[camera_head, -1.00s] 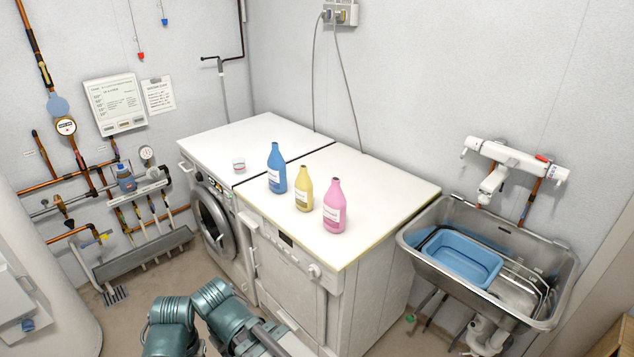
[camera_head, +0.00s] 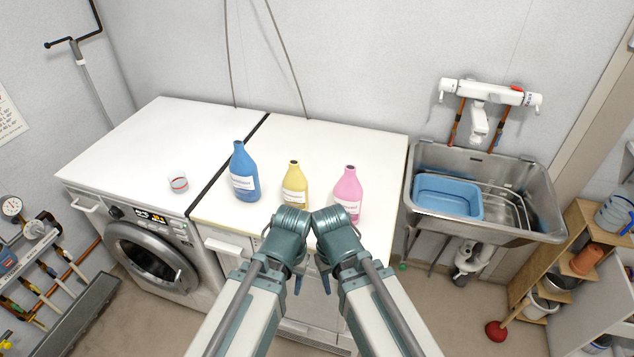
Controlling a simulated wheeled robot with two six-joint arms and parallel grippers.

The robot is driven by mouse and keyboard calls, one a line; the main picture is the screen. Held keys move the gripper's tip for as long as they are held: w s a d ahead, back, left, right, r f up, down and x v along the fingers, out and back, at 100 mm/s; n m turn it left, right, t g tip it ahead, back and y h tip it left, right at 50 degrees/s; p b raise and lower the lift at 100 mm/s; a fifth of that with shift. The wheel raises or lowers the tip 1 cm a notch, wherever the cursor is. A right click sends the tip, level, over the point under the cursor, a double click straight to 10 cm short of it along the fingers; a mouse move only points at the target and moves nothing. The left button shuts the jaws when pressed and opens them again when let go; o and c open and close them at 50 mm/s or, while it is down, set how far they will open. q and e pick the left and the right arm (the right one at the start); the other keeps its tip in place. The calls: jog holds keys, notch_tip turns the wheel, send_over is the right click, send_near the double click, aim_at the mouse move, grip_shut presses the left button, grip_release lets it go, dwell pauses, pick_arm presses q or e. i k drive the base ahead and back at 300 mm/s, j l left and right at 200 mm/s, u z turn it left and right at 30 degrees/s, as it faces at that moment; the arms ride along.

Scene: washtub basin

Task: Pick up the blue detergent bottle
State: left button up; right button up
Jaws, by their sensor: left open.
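The blue detergent bottle (camera_head: 245,176) stands upright on the white appliance top, left of a yellow bottle (camera_head: 295,186) and a pink bottle (camera_head: 345,191). It has a white label, and nothing holds it. My two arms come up from the bottom of the picture, with their bent teal joints in front of the yellow and pink bottles. My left gripper (camera_head: 298,285) is mostly hidden below its arm joint; it is open, apart from the bottles and below the worktop edge. My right gripper (camera_head: 325,282) is also mostly hidden, and its jaws do not show clearly.
A small white jar (camera_head: 178,184) stands on the left appliance top. The front-loading washer (camera_head: 150,262) is below it. A metal sink (camera_head: 540,205) with a blue basin (camera_head: 447,196) is at the right. A wooden shelf (camera_head: 573,250) stands at the far right. The back of the worktop is clear.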

aim_at(243, 169)
jog(key=i+j+z, duration=0.1)
jog(key=j+z, duration=0.2)
jog(key=j, duration=0.35)
jog(key=j+z, duration=0.3)
jog(key=j, duration=0.4)
